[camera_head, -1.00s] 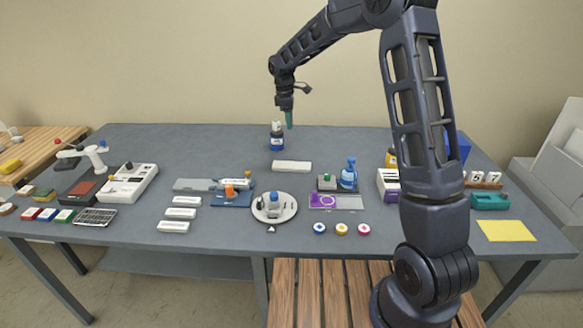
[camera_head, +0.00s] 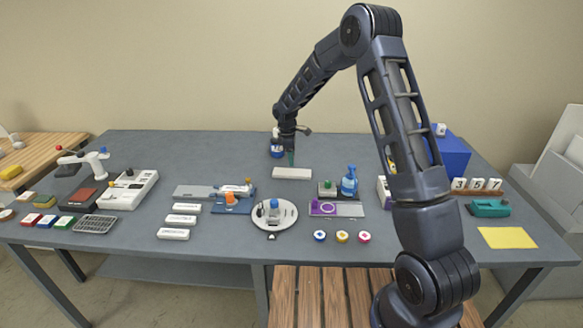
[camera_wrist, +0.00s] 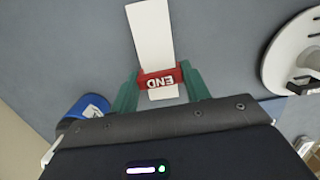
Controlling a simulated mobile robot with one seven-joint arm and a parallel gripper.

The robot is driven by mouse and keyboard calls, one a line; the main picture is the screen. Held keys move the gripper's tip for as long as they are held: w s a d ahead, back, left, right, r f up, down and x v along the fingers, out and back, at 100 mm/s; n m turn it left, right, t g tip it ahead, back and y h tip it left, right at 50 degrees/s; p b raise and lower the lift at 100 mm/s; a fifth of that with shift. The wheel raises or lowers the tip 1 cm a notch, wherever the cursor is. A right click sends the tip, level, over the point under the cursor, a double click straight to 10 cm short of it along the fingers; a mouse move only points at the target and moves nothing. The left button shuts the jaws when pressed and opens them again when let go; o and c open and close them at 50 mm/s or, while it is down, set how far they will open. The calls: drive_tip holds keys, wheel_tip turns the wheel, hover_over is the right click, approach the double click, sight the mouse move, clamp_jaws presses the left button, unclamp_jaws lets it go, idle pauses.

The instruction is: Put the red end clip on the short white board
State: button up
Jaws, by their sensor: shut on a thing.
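The short white board (camera_head: 292,174) lies flat on the grey table, a little behind the middle. In the wrist view the board (camera_wrist: 149,35) runs from the top edge down under the red end clip (camera_wrist: 160,78), with a bit of white showing past it. My gripper (camera_head: 290,160) points down at the board's far side. In the wrist view its green fingers (camera_wrist: 161,84) are shut on the red clip, marked END, one at each end. The clip lies across the board in this view; whether it touches the board I cannot tell. The clip is not discernible in the head view.
A blue-and-white bottle (camera_head: 277,145) stands close behind and left of my gripper. Three labelled white blocks (camera_head: 181,220) lie to the left. Bare table surrounds the board.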

sight(292, 173)
drive_tip(key=shift+f, duration=2.55)
drive_tip(key=shift+f, duration=0.15)
drive_tip(key=o, duration=0.9)
drive_tip(key=shift+o, duration=0.2)
